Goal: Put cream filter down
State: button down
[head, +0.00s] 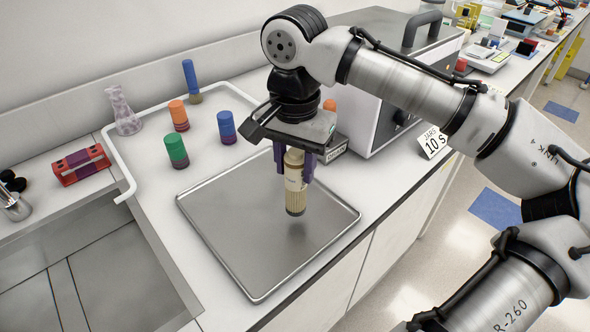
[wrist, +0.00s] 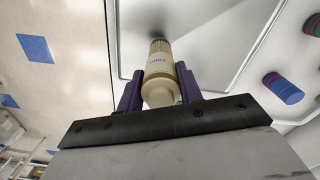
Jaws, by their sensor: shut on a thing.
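The cream filter (head: 295,192) is a cream cylinder with a ribbed, darker lower end. My gripper (head: 295,172), with purple fingers, is shut on its upper part and holds it upright. The filter hangs over the metal tray (head: 215,232), near the tray's middle, with a faint shadow below it; it appears to be a little above the tray surface. In the wrist view the cream filter (wrist: 159,72) sits between the purple fingers (wrist: 159,90), its far end toward the tray.
Orange (head: 179,115), green (head: 176,151) and blue (head: 227,127) cylinders stand left of the tray, with a taller blue one (head: 191,82) and a flask (head: 123,110) behind. A white machine (head: 362,117) stands behind my gripper. A sink (head: 95,270) is at left. The tray is otherwise bare.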

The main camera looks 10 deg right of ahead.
jog(key=shift+f, duration=1.05)
jog(key=c, duration=0.9)
grip_release()
jog(key=shift+f, duration=0.15)
jog(key=shift+c, duration=0.2)
notch_tip(320, 180, up, 12)
jog(key=shift+r+b, duration=0.2)
jog(key=shift+b, duration=0.4)
